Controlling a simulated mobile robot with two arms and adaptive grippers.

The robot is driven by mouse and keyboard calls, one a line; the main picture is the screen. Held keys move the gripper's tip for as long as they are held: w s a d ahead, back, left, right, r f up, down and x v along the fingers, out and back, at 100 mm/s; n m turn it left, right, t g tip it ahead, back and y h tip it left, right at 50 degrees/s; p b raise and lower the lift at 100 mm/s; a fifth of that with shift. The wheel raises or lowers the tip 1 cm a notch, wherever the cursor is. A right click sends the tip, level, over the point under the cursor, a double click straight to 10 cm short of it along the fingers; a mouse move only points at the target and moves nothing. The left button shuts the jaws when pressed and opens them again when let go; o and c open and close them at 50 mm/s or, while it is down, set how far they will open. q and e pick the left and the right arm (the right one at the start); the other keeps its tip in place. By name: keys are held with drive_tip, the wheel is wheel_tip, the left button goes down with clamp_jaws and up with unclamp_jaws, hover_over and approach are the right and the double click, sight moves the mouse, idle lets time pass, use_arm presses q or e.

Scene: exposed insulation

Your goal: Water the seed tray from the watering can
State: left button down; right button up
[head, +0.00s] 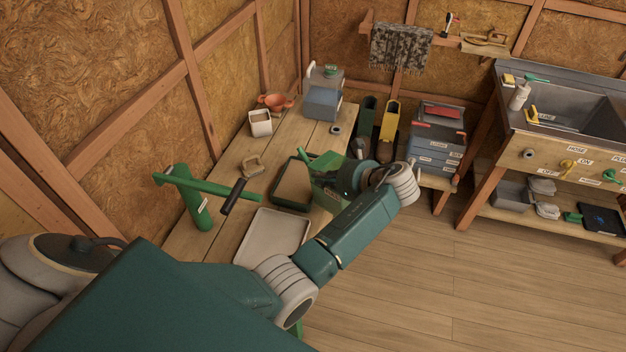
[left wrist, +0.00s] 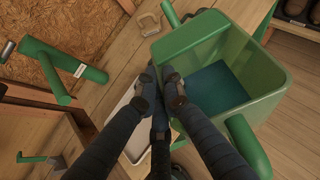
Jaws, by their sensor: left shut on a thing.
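The green watering can (head: 325,188) is on the right side of the wooden bench in the head view. The left wrist view looks into its open top, where dark blue water (left wrist: 218,90) shows. My left gripper (head: 345,176) is shut on the can; its dark fingers (left wrist: 163,88) are at the can's wall in the left wrist view. A dark tray (head: 288,186), apparently the seed tray, lies just left of the can. The arm and can partly hide each other, and I cannot tell whether the can touches the bench. My right gripper is not in view.
A pale empty tray (head: 270,238) lies nearer on the bench. A green cylinder with a long handle (head: 194,200) stands at left. A white pot (head: 260,124) and a blue-grey box (head: 322,104) stand farther back. Open floor (head: 440,275) lies right of the bench.

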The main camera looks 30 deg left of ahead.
use_arm(q)
drive_tip(key=shift+w+a+r+h, duration=0.1)
drive_tip(key=shift+a+r+h, duration=0.1)
drive_tip(key=shift+r+h, duration=0.45)
drive_tip(key=shift+w+a+r+h, duration=0.1)
drive_tip(key=shift+a+r+h, duration=0.1)
drive_tip(key=shift+r+h, duration=0.4)
drive_tip(key=shift+w+a+r+g+h, duration=0.2)
drive_tip(key=shift+a+r+g+h, duration=0.5)
drive_tip(key=shift+r+h, duration=0.3)
drive_tip(key=shift+w+a+r+h, duration=0.2)
drive_tip(key=shift+a+h, duration=0.55)
drive_tip(key=shift+h, duration=0.2)
drive_tip(key=a+h, duration=0.1)
drive_tip(key=a+g+h, duration=0.1)
drive_tip(key=a, duration=0.1)
drive_tip(key=w+a+f+h, duration=0.1)
drive_tip(key=h, duration=0.1)
drive_tip(key=shift+w+a, duration=0.1)
drive_tip(key=shift+a, duration=0.1)
idle(1.3)
